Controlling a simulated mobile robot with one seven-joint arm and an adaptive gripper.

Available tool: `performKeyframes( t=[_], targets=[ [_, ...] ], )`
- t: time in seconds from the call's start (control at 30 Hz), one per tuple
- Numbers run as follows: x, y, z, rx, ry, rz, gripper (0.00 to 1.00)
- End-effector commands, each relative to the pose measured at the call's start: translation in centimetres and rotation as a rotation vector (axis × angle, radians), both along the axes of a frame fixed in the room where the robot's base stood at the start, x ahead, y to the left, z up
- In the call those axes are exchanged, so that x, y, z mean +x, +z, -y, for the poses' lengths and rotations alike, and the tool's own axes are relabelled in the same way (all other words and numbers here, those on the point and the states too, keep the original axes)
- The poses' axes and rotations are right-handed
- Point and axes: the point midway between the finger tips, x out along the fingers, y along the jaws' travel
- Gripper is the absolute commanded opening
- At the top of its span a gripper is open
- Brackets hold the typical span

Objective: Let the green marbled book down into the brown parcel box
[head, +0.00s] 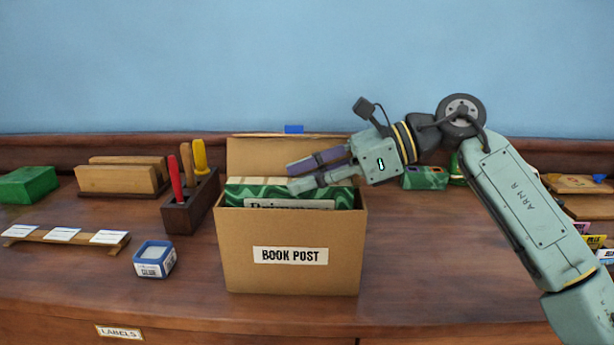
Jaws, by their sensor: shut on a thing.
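The brown parcel box (225,262) stands open on the wooden counter, with a BOOK POST label on its front. The green marbled book (240,194) is upright inside the box mouth, its pale top edge and part of a title label showing above the front wall. Its lower part is hidden by the box. My gripper (291,177) reaches in from the right, tilted slightly down, and is shut on the book's upper part. One finger is in front of the book and the other is behind it. Whether the book touches the box floor is hidden.
A dark tool block (188,212) with coloured handles stands left of the box. A small blue-rimmed pot (154,259) is near its front left. The box's raised back flap (250,157) stands behind the book. The counter right of the box (425,260) is clear.

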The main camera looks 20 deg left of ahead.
Motion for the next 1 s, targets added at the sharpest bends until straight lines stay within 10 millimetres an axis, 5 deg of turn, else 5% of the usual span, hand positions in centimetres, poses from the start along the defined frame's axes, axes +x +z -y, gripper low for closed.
performKeyframes(
  t=[0.07,0.1,0.4,1.0],
  targets=[
    [-0.01,0.14,0.01,0.003,-0.001,0.0,0.0],
    [0.0,0.14,0.01,0.003,-0.001,0.0,0.27],
    [0.0,0.07,0.0,0.001,-0.001,0.0,0.47],
    [0.01,-0.02,0.0,0.0,0.0,0.0,0.48]
  ],
)
